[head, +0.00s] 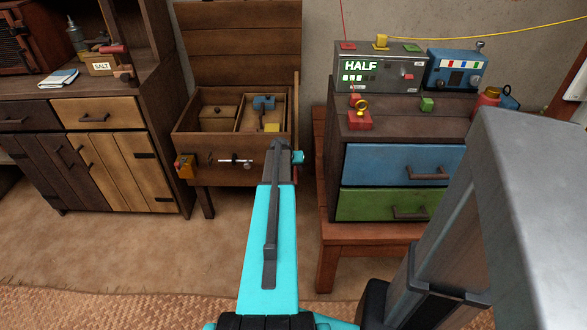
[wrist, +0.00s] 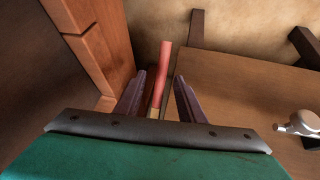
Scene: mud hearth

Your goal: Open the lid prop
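The wooden chest (head: 222,172) stands with its plank lid (head: 240,42) raised upright at the back. In the wrist view a red-handled rod (wrist: 164,62) with a brass-coloured band lies between the two dark fingertips of my gripper (wrist: 160,92). The fingers are apart, with a visible gap on the right of the rod. The rod may be the lid prop; I cannot tell for sure. My gripper (head: 283,165) is at the chest's right front corner there.
A silver latch-like fitting (head: 236,161) and an orange-yellow block (head: 185,166) are on the chest front. A red-brown stand (head: 366,236) with blue and green drawers is close on the right; its wood (wrist: 92,35) borders my gripper. A cabinet (head: 110,165) stands left.

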